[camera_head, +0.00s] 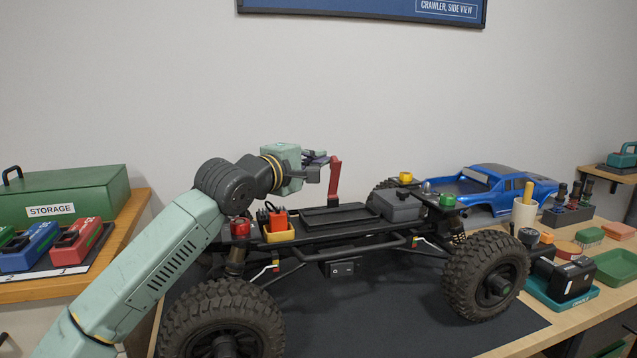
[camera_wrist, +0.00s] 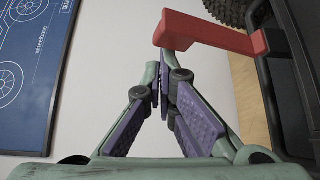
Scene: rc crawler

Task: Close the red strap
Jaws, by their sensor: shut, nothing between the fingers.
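The red strap (camera_head: 335,178) stands upright at the far side of the black battery tray (camera_head: 340,215) on the crawler chassis, its top end bent over toward my gripper. In the wrist view the red strap (camera_wrist: 207,33) crosses the upper middle, its bent end just beyond my fingertips. My gripper (camera_head: 322,158) is shut and empty, level with the strap's top and just left of it in the head view. In the wrist view my gripper (camera_wrist: 163,85) shows its purple finger pads drawn together at the tips. I cannot tell whether the fingertips touch the strap.
The tray bed looks empty. A grey box (camera_head: 398,206) sits right of it, and a red connector in a yellow holder (camera_head: 278,234) left of it. The blue truck body (camera_head: 490,188) stands behind right. A green storage box (camera_head: 66,195) is at left.

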